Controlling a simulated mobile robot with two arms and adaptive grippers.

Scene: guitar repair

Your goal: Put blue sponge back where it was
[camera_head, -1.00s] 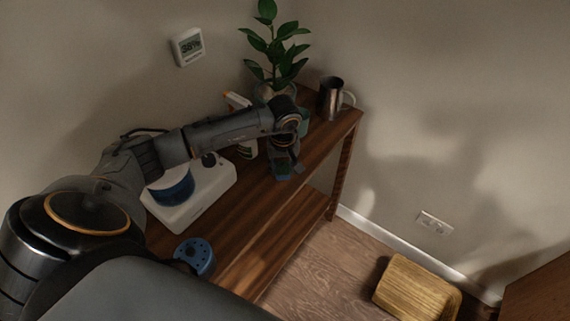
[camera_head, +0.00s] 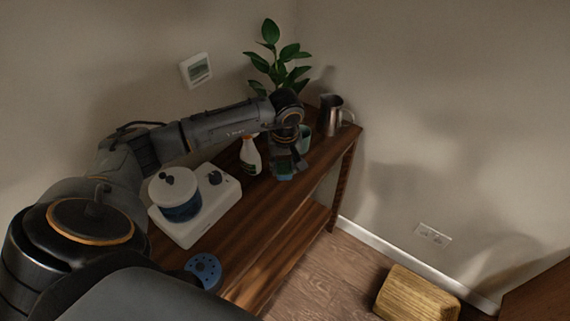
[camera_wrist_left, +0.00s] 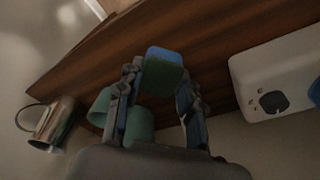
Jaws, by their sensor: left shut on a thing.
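The blue sponge (camera_head: 284,172), with a green side, is held between the fingers of my left gripper (camera_head: 287,158), over the wooden shelf top near its front edge. In the left wrist view the sponge (camera_wrist_left: 164,66) sticks out past the fingertips of my left gripper (camera_wrist_left: 160,85), its blue face on the far side and its green face nearer. I cannot tell whether the sponge touches the wood. My right gripper is not in view.
Close behind the sponge on the shelf (camera_head: 240,235) are a green cup (camera_head: 304,138) and a spray bottle (camera_head: 250,157). A metal pitcher (camera_head: 331,116) and a potted plant (camera_head: 277,62) stand farther back. A white hotplate-like device (camera_head: 215,213) and a blue round holder (camera_head: 204,269) are nearer.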

